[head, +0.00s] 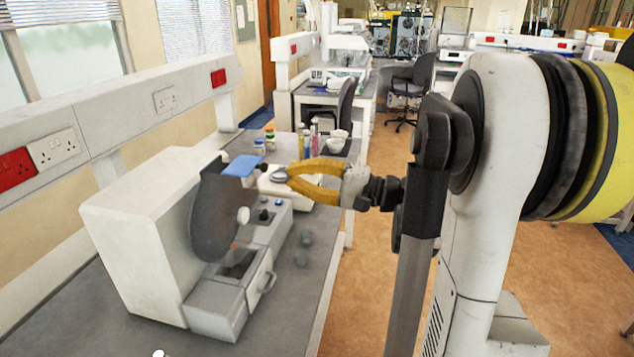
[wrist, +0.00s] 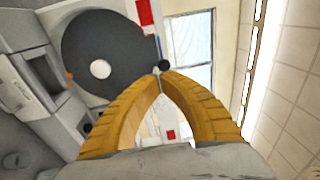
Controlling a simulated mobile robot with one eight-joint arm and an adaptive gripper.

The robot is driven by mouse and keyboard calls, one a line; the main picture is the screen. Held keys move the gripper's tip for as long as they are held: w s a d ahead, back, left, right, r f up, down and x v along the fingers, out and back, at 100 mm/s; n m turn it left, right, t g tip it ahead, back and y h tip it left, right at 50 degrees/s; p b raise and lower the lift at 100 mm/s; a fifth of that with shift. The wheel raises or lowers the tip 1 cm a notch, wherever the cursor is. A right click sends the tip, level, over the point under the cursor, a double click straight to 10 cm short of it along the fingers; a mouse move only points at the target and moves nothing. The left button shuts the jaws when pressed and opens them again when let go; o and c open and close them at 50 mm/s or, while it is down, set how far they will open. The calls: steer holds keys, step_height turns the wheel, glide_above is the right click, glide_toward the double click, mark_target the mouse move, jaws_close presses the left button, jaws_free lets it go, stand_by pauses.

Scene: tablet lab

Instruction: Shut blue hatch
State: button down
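The blue hatch (head: 243,165) is a small blue panel, seen at a shallow angle, at the top right of the dark grey disc (head: 215,215) on the white machine (head: 135,225). How it is hinged is hard to tell. My gripper (head: 289,172) has yellow fingers, to the right of the blue panel with a small gap in the picture. In the wrist view the fingertips (wrist: 162,72) meet with nothing visible between them. A round black knob (wrist: 164,65) shows just past the tips.
A drawer with a handle (head: 265,282) juts from the machine's lower front. The bench's front right is mostly clear.

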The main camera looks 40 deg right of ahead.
mark_target(249, 165)
steer(key=shift+x, duration=2.05)
steer(key=x, duration=0.6)
steer(key=shift+a+f+b, duration=0.15)
steer(key=shift+f+b, duration=0.05)
steer(key=shift+b, duration=0.15)
steer(key=shift+s, duration=0.1)
